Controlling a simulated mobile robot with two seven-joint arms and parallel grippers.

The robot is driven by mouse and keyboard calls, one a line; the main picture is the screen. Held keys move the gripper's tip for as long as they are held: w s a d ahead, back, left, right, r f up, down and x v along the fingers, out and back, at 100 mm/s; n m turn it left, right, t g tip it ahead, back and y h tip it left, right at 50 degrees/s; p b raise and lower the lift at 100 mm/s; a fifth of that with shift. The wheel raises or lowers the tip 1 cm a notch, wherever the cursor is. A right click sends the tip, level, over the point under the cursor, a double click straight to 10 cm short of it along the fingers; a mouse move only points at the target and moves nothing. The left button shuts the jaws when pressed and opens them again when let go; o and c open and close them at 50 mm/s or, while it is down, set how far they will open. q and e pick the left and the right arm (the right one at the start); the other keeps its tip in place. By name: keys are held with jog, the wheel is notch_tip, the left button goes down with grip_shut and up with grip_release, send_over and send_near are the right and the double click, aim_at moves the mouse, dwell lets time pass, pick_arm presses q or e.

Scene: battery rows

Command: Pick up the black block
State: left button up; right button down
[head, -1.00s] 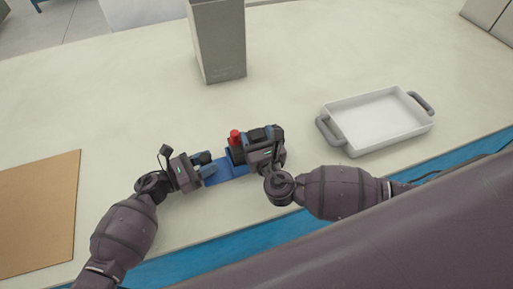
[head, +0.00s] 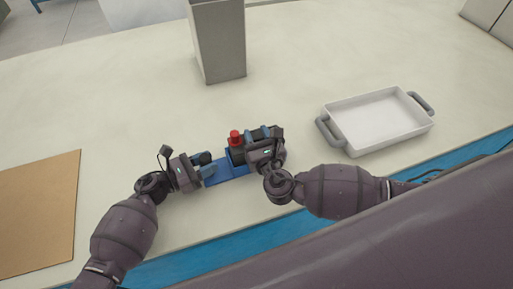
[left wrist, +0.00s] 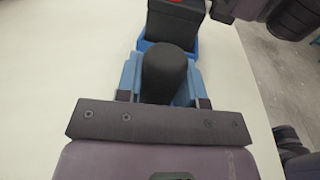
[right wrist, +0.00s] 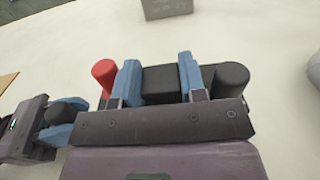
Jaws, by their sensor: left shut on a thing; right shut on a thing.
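A black block (right wrist: 160,80) sits between the two blue fingers of my right gripper (right wrist: 158,82), which is shut on it. In the head view my right gripper (head: 265,134) is at the right end of a blue tray (head: 228,171). A red cylinder (head: 235,137) stands just left of the right fingers; it also shows in the right wrist view (right wrist: 104,72). My left gripper (head: 203,165) is shut on a black cylinder (left wrist: 166,74) at the left of the tray. Whether the block touches the tray is hidden.
Another black cylinder (right wrist: 232,76) is right of the right fingers. A white tray (head: 380,120) with grey handles is at the right. A tall grey container (head: 218,45) stands behind. A brown board (head: 40,210) lies at the left. The table between is clear.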

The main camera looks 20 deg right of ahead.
notch_tip(320, 180, up, 10)
jog(key=shift+r, duration=0.2)
dwell(0.6)
jog(key=shift+w, duration=0.1)
pick_arm(q)
jog(key=o, duration=1.1)
jog(key=shift+o, duration=0.2)
jog(key=shift+s+a, duration=0.35)
jog(key=shift+a, duration=1.6)
jog(key=shift+s+a, duration=0.4)
jog(key=shift+a, duration=1.6)
jog(key=shift+s+a, duration=0.35)
jog(key=shift+a, duration=1.6)
